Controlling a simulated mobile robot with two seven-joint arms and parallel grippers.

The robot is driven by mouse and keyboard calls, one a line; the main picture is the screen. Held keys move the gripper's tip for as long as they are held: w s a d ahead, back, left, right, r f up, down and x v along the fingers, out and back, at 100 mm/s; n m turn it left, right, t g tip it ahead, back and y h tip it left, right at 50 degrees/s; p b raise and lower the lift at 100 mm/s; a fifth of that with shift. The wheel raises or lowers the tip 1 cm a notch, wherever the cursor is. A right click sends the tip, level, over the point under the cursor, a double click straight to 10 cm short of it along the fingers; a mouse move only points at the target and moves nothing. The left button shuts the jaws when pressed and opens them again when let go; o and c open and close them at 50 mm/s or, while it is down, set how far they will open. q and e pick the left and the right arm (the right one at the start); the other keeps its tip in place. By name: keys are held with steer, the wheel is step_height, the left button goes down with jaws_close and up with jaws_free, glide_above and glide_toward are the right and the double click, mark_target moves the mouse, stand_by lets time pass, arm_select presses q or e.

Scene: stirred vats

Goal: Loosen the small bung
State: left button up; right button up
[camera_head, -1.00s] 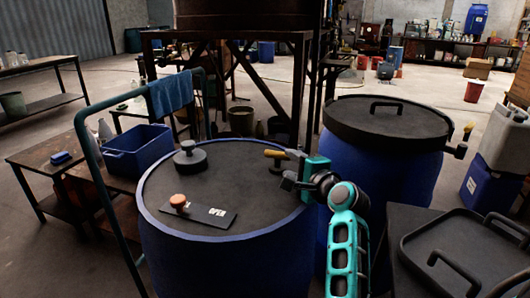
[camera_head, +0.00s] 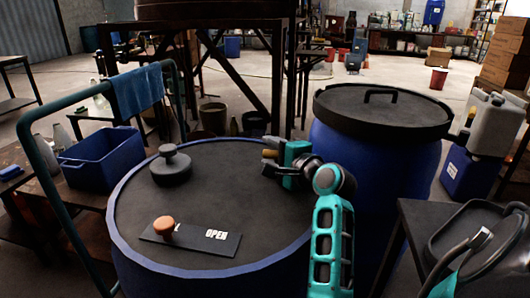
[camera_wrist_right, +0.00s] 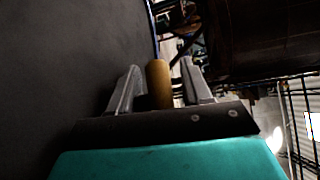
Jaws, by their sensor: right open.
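A blue vat with a dark top (camera_head: 230,215) stands in front of me. A yellow-brown handle (camera_head: 270,153) shows near the right part of its top; I cannot tell whether this is the small bung. My right gripper (camera_head: 268,162) is at this handle, its fingers partly hidden. In the right wrist view the handle (camera_wrist_right: 158,85) stands between the two spread fingers (camera_wrist_right: 160,72), with gaps beside it. A larger black round bung with a knob (camera_head: 171,165) sits at the top's left. My left gripper is out of view.
An orange-brown knob (camera_head: 164,228) sits on a dark plate marked OPEN (camera_head: 220,243) on the vat. A second, lidded blue vat (camera_head: 360,150) stands at right. A teal rail (camera_head: 50,180) with a blue towel (camera_head: 137,90) and a blue crate (camera_head: 103,160) are at left.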

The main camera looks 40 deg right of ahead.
steer(key=shift+s, duration=0.1)
jaws_close()
stand_by(0.4)
